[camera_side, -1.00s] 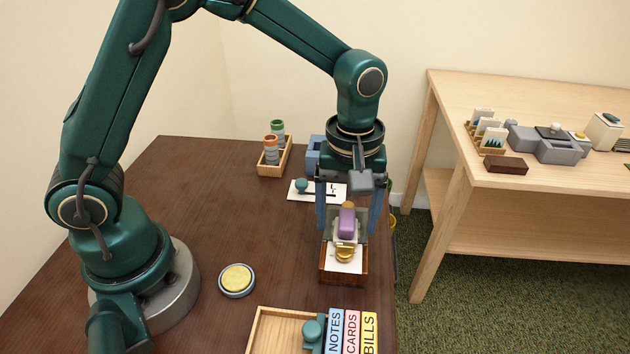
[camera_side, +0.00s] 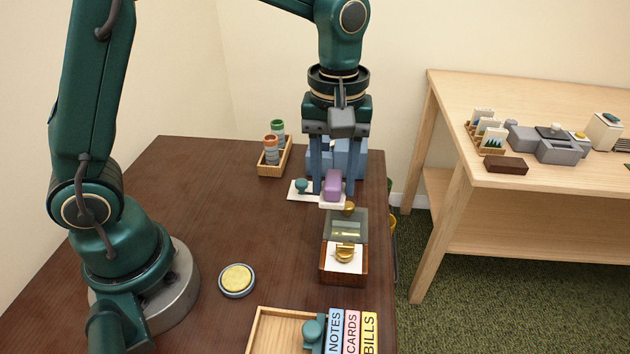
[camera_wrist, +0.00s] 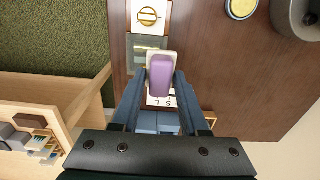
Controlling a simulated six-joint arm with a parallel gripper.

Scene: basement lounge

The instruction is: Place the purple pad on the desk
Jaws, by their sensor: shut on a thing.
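The purple pad (camera_side: 333,185) has a pale base under it. My gripper (camera_side: 332,188) is shut on it and holds it above the desk (camera_side: 205,205), a dark brown top. In the side view the pad hangs just behind and above an open wooden box (camera_side: 343,272) with a raised glassy lid, a white inside and a gold piece. The pad (camera_wrist: 160,75) also shows between my fingers in the wrist view, with the box beyond it. The pad looks upright. The finger contact is partly hidden.
A white card with a teal knob (camera_side: 302,186) and a blue block-like holder (camera_side: 349,160) are close to the pad. A yellow round pad (camera_side: 237,279), a wooden tray (camera_side: 268,330) and labelled binders (camera_side: 352,333) stand in front. The desk's middle left is clear.

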